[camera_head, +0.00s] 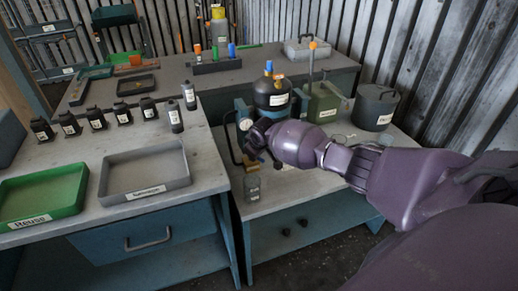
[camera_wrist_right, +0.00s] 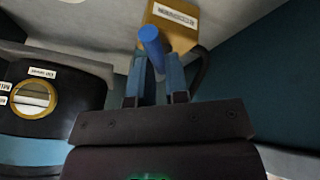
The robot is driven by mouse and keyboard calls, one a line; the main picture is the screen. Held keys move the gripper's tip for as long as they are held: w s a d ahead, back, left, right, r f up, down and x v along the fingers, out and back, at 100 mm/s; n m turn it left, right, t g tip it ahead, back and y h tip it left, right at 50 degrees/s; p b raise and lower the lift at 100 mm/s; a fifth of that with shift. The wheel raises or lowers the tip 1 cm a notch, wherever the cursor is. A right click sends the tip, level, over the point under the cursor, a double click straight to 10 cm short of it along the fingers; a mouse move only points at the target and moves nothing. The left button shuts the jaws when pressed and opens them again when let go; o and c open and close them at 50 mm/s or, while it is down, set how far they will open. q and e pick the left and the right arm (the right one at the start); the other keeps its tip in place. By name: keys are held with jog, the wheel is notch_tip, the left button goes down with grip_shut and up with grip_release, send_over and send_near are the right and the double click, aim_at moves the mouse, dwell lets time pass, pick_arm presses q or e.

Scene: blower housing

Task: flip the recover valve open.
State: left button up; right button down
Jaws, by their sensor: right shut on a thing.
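The recover valve shows in the right wrist view as a yellow-tan block (camera_wrist_right: 172,33) with a white label, its print too small to read surely. A blue rod-like handle (camera_wrist_right: 151,42) sticks out from it. My right gripper (camera_wrist_right: 155,66) is shut on the blue handle, with a blue finger on either side of it. In the head view my right gripper (camera_head: 254,142) is at the front of the machine with the black tank (camera_head: 272,94). My left gripper is in neither view.
A pressure gauge (camera_head: 245,124) sits close to the gripper. A small clear bottle (camera_head: 252,187) stands below it on the bench. A green can (camera_head: 323,103) and a grey lidded pot (camera_head: 375,107) stand to the right. A grey tray (camera_head: 145,172) lies on the left bench.

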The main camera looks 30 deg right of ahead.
jog(key=shift+a+r+m+h+p, duration=0.1)
jog(key=shift+a+m+h+p, duration=0.15)
jog(key=shift+m, duration=0.2)
jog(key=shift+a+r+m+h+p, duration=0.1)
jog(key=shift+m+h+p, duration=0.05)
jog(key=shift+m+p, duration=0.25)
jog(key=shift+m, duration=0.45)
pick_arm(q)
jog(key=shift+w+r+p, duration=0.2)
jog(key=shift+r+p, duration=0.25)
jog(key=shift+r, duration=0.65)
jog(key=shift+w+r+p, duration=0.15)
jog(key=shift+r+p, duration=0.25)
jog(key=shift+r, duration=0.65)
pick_arm(e)
jog(key=shift+a+f+m+g+h, duration=0.15)
jog(key=shift+m+g+h, duration=0.2)
jog(key=shift+m, duration=0.45)
jog(key=shift+a+f+m+g+h, duration=0.2)
jog(key=shift+m+h, duration=0.25)
jog(key=shift+m, duration=0.35)
jog(key=shift+w+r, duration=0.1)
jog(key=c, duration=1.1)
grip_release()
jog(key=shift+c, duration=0.2)
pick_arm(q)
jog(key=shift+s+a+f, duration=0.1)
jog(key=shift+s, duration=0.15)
pick_arm(e)
jog(key=shift+r, duration=0.1)
